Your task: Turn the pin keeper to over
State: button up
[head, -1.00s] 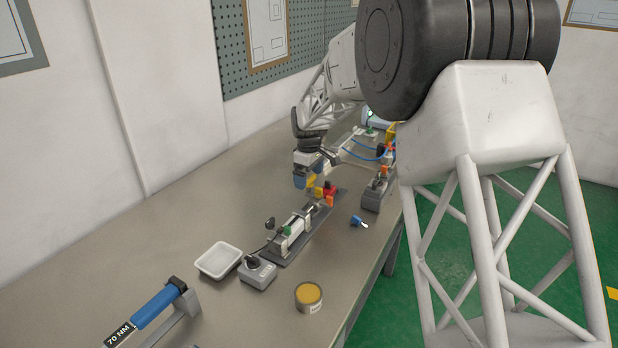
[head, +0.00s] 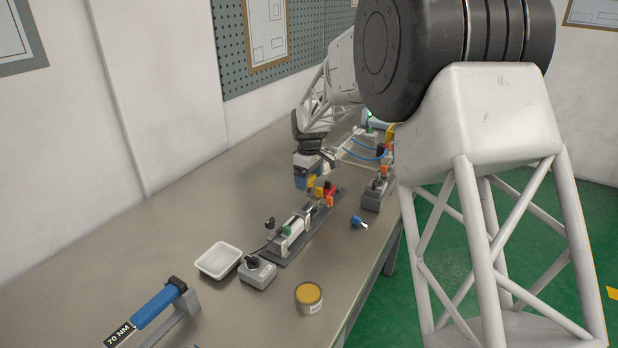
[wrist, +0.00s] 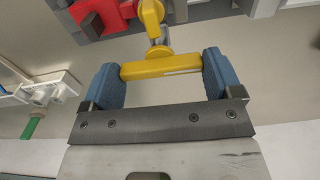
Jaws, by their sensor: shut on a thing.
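A yellow lever (wrist: 160,67), which looks like the pin keeper, lies crosswise between the blue finger pads of my gripper (wrist: 163,76). Its narrower yellow arm runs up to a pivot beside a red block (wrist: 102,14). In the head view my gripper (head: 309,178) is low at the far end of a dark fixture plate (head: 284,261). The red block (head: 330,188) and small yellow and orange parts sit just right of the fingers there. The lever's exact angle is hard to tell in the head view.
A white tray (head: 218,260), a grey switch box (head: 257,273), a yellow-topped can (head: 309,297) and a blue-handled torque tool (head: 156,307) stand nearer. A small blue object (head: 358,221) and a grey block (head: 376,195) are right of the fixture.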

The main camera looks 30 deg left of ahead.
jog(key=shift+m, duration=0.3)
jog(key=m, duration=0.9)
jog(key=shift+r, duration=0.1)
jog(key=m, duration=0.4)
jog(key=shift+m, duration=1.9)
jog(key=o, duration=0.7)
jog(key=shift+o, duration=0.2)
